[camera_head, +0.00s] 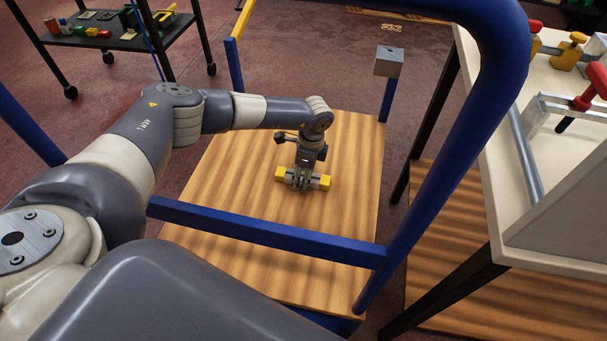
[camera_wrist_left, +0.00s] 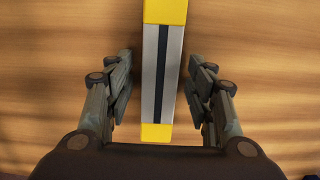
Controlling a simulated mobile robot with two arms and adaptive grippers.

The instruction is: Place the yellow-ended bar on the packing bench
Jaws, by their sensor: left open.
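The yellow-ended bar (camera_head: 325,183) lies on the wooden deck (camera_head: 225,190) of a blue-framed cart. It has a grey body with a dark slot and yellow ends, and it also shows in the left wrist view (camera_wrist_left: 149,80). My left gripper (camera_head: 303,180) points down over the bar's middle and hides part of it in the head view. In the left wrist view the gripper (camera_wrist_left: 166,72) is open, one finger on each side of the bar, with gaps visible. My right gripper is not in view. No bench is clearly identifiable as the packing bench.
The cart's blue rail (camera_head: 260,230) crosses in front of the deck. A white-topped table (camera_head: 475,110) with red and yellow clamps stands at the right. A dark shelf (camera_head: 95,40) with small parts stands back left.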

